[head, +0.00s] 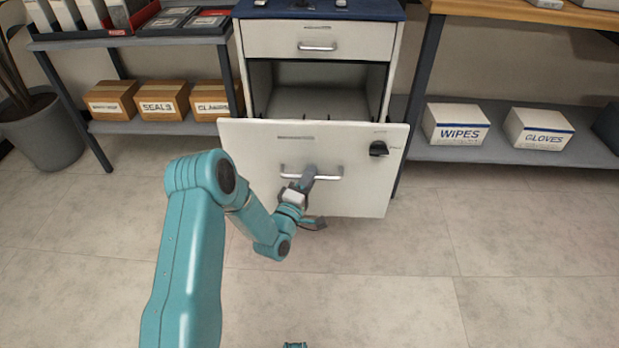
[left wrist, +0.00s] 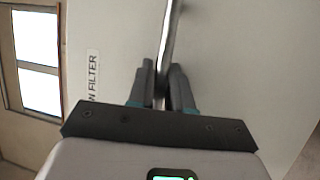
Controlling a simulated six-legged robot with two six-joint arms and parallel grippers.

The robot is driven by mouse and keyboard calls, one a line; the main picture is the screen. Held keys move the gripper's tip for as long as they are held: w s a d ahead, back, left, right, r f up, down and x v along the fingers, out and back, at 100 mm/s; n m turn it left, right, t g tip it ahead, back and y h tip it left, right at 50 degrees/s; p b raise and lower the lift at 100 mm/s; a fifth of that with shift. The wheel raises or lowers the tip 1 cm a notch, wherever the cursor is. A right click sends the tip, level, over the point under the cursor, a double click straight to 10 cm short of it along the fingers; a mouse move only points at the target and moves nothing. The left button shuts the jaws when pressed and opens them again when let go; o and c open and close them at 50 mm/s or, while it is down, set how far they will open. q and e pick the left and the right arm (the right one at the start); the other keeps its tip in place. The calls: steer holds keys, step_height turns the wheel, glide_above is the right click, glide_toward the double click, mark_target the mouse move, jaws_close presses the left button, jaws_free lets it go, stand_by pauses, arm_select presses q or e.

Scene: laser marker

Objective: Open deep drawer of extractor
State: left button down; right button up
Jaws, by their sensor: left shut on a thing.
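The extractor (head: 318,72) is a white cabinet with a dark blue top. Its deep drawer (head: 245,170) is pulled out, with the white front panel standing forward of the cabinet and a gap above it into the interior. The drawer's metal bar handle (head: 330,172) runs across the panel. My left gripper (head: 308,175) is shut on this handle; in the left wrist view the two fingers (left wrist: 162,90) stand on either side of the metal bar (left wrist: 170,40). A dark knob (head: 378,149) sits on the panel's right side. My right gripper is not in view.
A shallow upper drawer (head: 280,40) is closed above. A shelf at left holds several cardboard boxes (head: 162,101); a shelf at right holds white boxes labelled WIPES (head: 457,125) and GLOVES (head: 540,129). A potted plant (head: 42,130) stands far left. The tiled floor in front is clear.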

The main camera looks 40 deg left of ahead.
arm_select(q)
steer(key=c, duration=1.1)
jaws_free()
steer(key=v, duration=1.6)
steer(key=shift+s, duration=0.2)
steer(key=shift+p, duration=0.3)
